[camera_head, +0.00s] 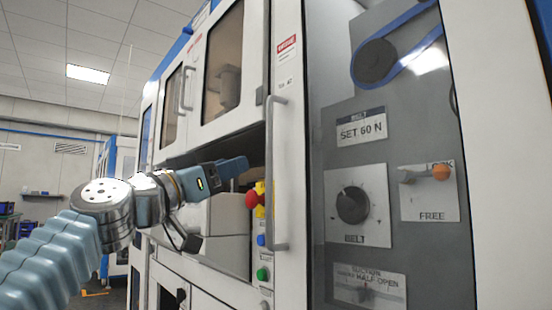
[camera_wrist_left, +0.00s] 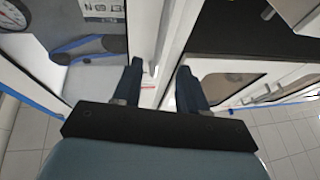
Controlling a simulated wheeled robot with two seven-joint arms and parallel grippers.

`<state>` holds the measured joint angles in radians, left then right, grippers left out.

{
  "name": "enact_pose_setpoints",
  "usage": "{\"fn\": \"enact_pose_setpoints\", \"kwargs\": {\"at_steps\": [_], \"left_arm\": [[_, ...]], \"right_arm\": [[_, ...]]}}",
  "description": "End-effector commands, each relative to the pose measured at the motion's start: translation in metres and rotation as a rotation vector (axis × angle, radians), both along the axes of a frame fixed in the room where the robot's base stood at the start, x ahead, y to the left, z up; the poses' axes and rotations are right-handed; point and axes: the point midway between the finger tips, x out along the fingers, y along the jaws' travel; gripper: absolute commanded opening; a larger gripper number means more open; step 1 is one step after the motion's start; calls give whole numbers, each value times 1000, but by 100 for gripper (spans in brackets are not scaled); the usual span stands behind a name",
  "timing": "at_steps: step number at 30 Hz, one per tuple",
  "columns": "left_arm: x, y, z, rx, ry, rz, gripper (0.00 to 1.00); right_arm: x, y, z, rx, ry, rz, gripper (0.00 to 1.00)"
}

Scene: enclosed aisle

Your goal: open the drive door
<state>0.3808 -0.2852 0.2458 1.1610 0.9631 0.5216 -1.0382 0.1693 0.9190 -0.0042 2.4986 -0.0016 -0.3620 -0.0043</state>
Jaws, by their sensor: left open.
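The drive door stands shut at the right in the head view, a white frame (camera_head: 290,190) around a clear pane. A tall grey vertical handle (camera_head: 277,175) is on its left edge. Behind the pane are a blue belt on a dark pulley (camera_head: 375,62), a black dial (camera_head: 352,205) and an orange-tipped lever (camera_head: 440,172). My left gripper (camera_head: 240,168) is open and empty, just left of the handle. In the left wrist view, its two fingers (camera_wrist_left: 160,78) point toward the door's white edge, with a gap between them. I cannot tell whether they touch the handle. My right gripper is not in view.
A red and yellow stop button (camera_head: 255,198) with blue and green buttons below sits left of the handle, close to my gripper. Machine doors with windows (camera_head: 225,65) and a grey handle (camera_head: 186,88) stand above and left. Open floor lies at the far left.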

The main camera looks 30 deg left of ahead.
Motion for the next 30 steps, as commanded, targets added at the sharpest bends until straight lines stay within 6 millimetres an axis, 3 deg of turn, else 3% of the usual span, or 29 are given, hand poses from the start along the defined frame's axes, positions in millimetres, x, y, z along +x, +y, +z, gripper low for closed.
{"fn": "enact_pose_setpoints", "kwargs": {"at_steps": [9,15,21,30], "left_arm": [[67,-11,33,-5,8,0,42],[100,-18,46,-5,6,0,42],[115,-21,48,-5,5,1,42],[117,-22,47,-4,5,1,41]], "right_arm": [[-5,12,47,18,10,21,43],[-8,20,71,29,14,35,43],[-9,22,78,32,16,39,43],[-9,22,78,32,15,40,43]]}}
